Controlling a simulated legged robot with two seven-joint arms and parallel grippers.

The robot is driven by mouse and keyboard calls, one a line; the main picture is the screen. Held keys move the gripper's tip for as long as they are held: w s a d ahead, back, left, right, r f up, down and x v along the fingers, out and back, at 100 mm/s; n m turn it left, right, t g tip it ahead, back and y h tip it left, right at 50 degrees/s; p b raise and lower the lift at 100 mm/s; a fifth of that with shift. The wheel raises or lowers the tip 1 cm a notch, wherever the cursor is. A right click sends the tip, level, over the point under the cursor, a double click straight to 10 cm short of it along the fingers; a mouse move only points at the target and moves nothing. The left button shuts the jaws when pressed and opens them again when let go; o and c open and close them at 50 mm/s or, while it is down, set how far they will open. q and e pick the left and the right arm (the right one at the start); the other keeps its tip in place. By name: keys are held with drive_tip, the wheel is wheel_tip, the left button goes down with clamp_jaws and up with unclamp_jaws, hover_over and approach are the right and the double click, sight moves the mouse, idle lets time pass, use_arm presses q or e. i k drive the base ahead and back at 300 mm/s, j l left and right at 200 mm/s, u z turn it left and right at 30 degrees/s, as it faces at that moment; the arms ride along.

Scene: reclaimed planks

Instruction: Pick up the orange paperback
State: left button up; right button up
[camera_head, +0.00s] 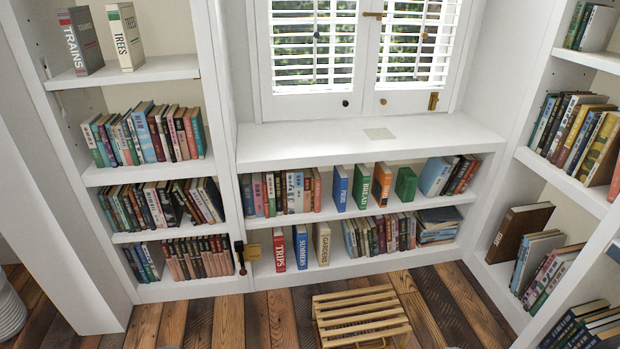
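An orange book (381,184) stands upright on the upper shelf under the window, in the middle of the head view. A green book lettered BREAD (361,187) stands close on its left, and a plain dark green book (405,185) stands on its right with a small gap. I cannot tell from here whether the orange book is a paperback. Neither of my grippers shows in the view.
The white shelf unit (330,222) fills the middle, its top ledge (300,137) mostly clear. A slatted wooden stool (361,315) stands on the plank floor (270,318) before it. Book-filled shelves flank both sides. A blue book (340,188) stands left of BREAD.

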sight(382, 176)
drive_tip(key=i+l+u, duration=0.15)
drive_tip(key=l+u, duration=0.65)
drive_tip(key=i+l+u, duration=0.1)
drive_tip(key=l+u, duration=0.3)
